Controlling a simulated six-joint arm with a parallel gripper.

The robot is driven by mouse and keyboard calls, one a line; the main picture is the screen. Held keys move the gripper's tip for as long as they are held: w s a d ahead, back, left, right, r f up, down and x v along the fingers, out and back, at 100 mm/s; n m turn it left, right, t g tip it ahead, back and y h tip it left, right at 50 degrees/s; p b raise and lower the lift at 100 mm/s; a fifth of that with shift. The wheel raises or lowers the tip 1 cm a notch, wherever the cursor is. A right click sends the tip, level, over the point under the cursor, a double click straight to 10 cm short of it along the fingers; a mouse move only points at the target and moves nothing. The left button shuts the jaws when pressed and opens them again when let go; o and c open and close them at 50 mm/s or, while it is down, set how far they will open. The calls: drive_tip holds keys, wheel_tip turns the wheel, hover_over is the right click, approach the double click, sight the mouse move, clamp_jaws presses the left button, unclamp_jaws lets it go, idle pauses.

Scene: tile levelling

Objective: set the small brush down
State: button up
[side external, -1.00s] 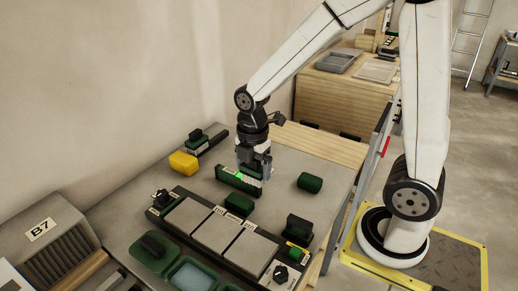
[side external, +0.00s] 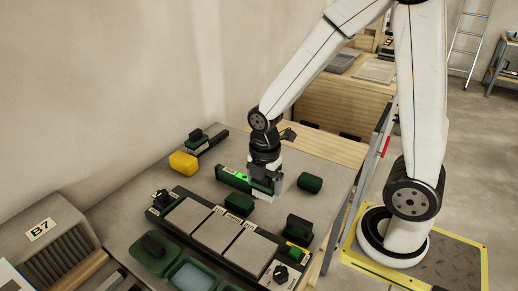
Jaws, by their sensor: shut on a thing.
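My gripper (side external: 265,181) points down over the middle of the grey bench top. It is shut on the small brush (side external: 263,196), seen as a pale patch with dark green just above it; the jaws hide much of it. The brush is low, near the bench top, but I cannot tell whether it touches. A long green level-like bar (side external: 232,178) with a bright green spot lies just left of the gripper and is partly hidden behind it.
A green block (side external: 310,183) lies to the right and another (side external: 239,204) at the front left. A row of grey tiles (side external: 225,232) in a dark frame fills the front. A yellow sponge (side external: 183,163) is at the back left. Bare bench top (side external: 328,172) shows at the right.

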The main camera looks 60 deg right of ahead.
sight(268, 200)
drive_tip(key=shift+s+f, duration=0.55)
drive_tip(key=shift+f, duration=2.2)
drive_tip(key=shift+f, duration=1.8)
drive_tip(key=shift+f, duration=0.1)
drive_tip(key=o, duration=1.3)
drive_tip(key=shift+r, duration=6.1)
